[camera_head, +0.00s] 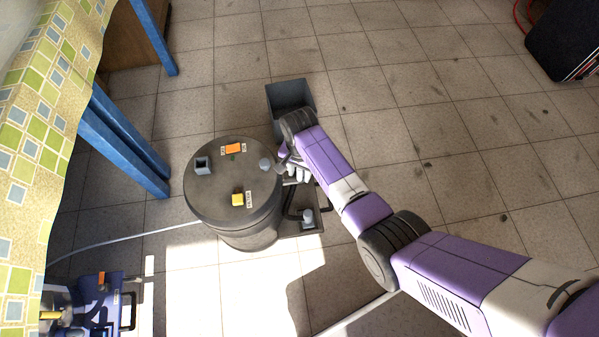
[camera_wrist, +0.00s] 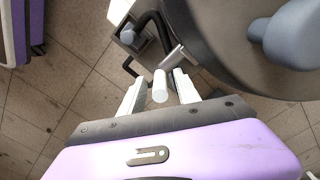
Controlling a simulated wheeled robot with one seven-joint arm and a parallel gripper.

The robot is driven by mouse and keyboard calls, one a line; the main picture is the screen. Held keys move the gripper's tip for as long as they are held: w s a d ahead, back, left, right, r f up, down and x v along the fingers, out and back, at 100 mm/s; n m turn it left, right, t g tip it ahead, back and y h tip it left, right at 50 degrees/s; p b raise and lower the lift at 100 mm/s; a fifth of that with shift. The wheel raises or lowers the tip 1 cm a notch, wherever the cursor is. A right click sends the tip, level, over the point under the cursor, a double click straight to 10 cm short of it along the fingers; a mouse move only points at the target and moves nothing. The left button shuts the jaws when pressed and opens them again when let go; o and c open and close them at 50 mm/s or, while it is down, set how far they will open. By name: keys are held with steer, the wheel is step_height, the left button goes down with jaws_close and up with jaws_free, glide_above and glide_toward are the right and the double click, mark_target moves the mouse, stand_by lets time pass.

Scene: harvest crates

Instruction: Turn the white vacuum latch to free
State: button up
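The vacuum is a dark grey drum (camera_head: 215,205) on the tiled floor. The white latch (camera_wrist: 160,86) shows in the wrist view as a short rounded bar beside the drum, joined to a metal piece at its rim. My gripper (camera_wrist: 159,79) has its two pale fingers apart, one on each side of the latch, with gaps visible. In the head view my gripper (camera_head: 297,170) is at the drum's right side, and a small pale bar (camera_head: 290,183) shows just below it. My arm and fingers partly hide the latch there.
The lid carries an orange switch (camera_head: 233,149), a yellow knob (camera_head: 238,199) and a grey socket (camera_head: 203,165). A grey open bin (camera_head: 288,93) stands behind my gripper. A blue-legged table (camera_head: 120,140) is at left. The floor at upper right is mostly clear.

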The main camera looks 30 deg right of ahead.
jaws_close()
stand_by(1.4)
